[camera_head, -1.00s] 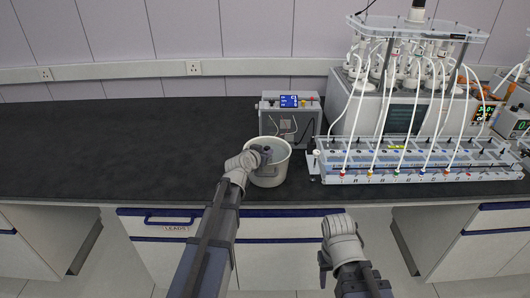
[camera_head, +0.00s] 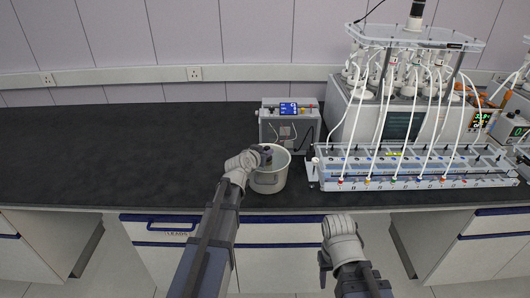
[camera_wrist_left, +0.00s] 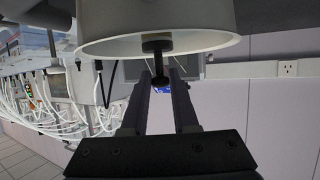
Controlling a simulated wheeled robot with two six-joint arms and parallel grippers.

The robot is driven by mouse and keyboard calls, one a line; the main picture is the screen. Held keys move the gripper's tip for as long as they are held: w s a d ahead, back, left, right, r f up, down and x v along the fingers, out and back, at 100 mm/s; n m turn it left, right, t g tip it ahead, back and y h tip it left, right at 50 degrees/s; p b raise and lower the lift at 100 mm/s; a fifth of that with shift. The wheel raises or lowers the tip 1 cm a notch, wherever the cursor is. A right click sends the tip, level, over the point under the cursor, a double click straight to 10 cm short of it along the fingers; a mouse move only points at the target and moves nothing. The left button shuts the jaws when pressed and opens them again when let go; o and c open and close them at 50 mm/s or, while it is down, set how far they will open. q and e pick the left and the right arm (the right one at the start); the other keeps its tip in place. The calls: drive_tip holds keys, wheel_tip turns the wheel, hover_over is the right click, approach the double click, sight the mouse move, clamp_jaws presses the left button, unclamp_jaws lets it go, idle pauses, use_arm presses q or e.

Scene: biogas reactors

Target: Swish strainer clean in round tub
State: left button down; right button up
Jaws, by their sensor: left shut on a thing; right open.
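A round whitish tub (camera_head: 270,182) stands near the front edge of the dark bench, left of the tube rack. My left gripper (camera_head: 264,156) is at the tub's mouth, over its left side. In the left wrist view the fingers (camera_wrist_left: 160,80) are shut on a dark stem with a flat end, which I take as the strainer's handle (camera_wrist_left: 157,46); it overlaps the tub's rim (camera_wrist_left: 215,47). The strainer's head is hidden, and I cannot tell whether it touches the tub. My right gripper (camera_head: 324,268) is open and empty, in front of the drawers.
The tube rack (camera_head: 420,170) and white-tubed reactors (camera_head: 405,70) fill the right of the bench. The bench's left part (camera_head: 100,150) is clear. Blue-edged drawers (camera_head: 165,232) are below.

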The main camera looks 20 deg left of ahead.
drive_tip(key=shift+f, duration=0.1)
wheel_tip(320, 180, down, 3)
drive_tip(key=b, duration=0.3)
drive_tip(key=shift+f, duration=0.1)
wheel_tip(320, 180, up, 3)
drive_tip(key=p, duration=0.3)
drive_tip(key=shift+r, duration=0.2)
idle(0.3)
drive_tip(key=shift+f+b, duration=1.7)
drive_tip(key=shift+r, duration=0.15)
